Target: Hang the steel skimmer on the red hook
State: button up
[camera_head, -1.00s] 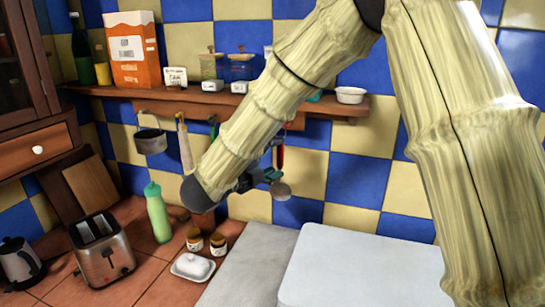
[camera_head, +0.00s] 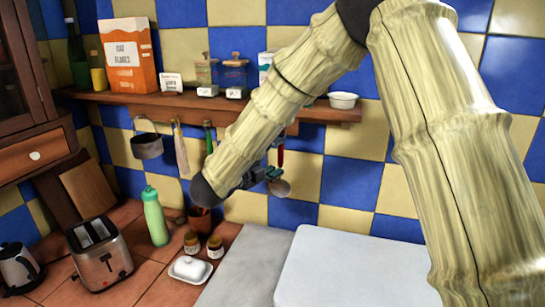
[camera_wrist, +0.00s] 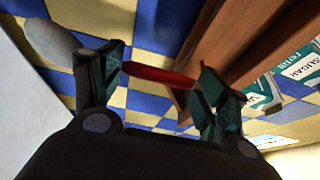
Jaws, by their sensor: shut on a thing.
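In the wrist view the bowl (camera_wrist: 52,38) is at upper left, beyond the left finger, and the red length spans the gap of my gripper (camera_wrist: 160,73). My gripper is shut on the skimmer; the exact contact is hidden. It is in front of the tiled wall, below the shelf. I cannot make out the red hook; my arm covers part of the wall there.
A wooden shelf (camera_head: 185,100) with a carton, jars and a white bowl (camera_head: 343,100) runs above. A pot (camera_head: 147,146) and other utensils hang under it. A green bottle (camera_head: 155,217), toaster (camera_head: 101,255) and butter dish (camera_head: 190,269) stand on the counter.

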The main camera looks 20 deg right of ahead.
jog(key=shift+w+d+f, duration=0.3)
jog(key=shift+w+d, duration=0.35)
jog(key=shift+w, duration=0.25)
jog(key=shift+w+d+f+b, duration=0.2)
jog(key=shift+w+b, duration=0.15)
jog(key=shift+b, duration=0.25)
jog(key=o, duration=1.2)
